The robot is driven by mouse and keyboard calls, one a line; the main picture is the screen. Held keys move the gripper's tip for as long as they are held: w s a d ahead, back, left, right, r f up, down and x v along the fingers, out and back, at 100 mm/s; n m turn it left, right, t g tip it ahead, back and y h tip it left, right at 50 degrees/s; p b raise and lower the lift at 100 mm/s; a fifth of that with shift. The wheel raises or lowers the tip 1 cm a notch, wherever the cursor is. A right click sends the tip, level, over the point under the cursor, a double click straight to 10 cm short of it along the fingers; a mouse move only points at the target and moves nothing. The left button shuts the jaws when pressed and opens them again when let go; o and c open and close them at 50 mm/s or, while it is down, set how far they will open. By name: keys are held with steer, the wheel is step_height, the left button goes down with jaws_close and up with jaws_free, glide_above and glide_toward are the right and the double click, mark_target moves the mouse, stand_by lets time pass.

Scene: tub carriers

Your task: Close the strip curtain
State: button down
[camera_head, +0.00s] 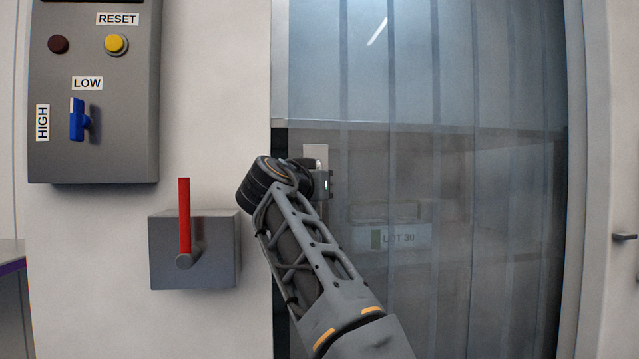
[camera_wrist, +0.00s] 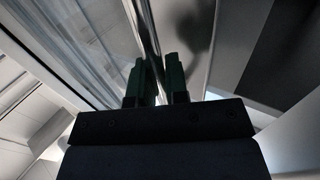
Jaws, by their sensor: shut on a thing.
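The strip curtain (camera_head: 450,90) is a row of clear bluish hanging strips. It covers most of the doorway, from near the left jamb almost to the right one. A pale plate (camera_head: 316,152) shows near its left edge, just behind my gripper (camera_head: 324,185). My gripper is at this left edge, partly hidden by my wrist. In the wrist view, the two dark fingers of my gripper (camera_wrist: 158,78) are close together around a thin upright edge of the curtain (camera_wrist: 90,45). Exactly which part they grip is hard to see.
Left of the doorway is a grey control panel (camera_head: 95,155) with a blue switch (camera_head: 77,119), a yellow button (camera_head: 116,43) and a dark red button (camera_head: 58,44). Below it a grey box (camera_head: 220,250) carries an upright red lever (camera_head: 184,215). A tub (camera_head: 400,237) labelled LOT 30 shows behind the curtain.

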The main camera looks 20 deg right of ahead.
steer(key=shift+a, duration=0.1)
steer(key=c, duration=1.2)
jaws_free()
steer(key=shift+o, duration=0.2)
steer(key=v, duration=1.3)
steer(key=shift+s+a, duration=0.25)
steer(key=shift+s, duration=0.05)
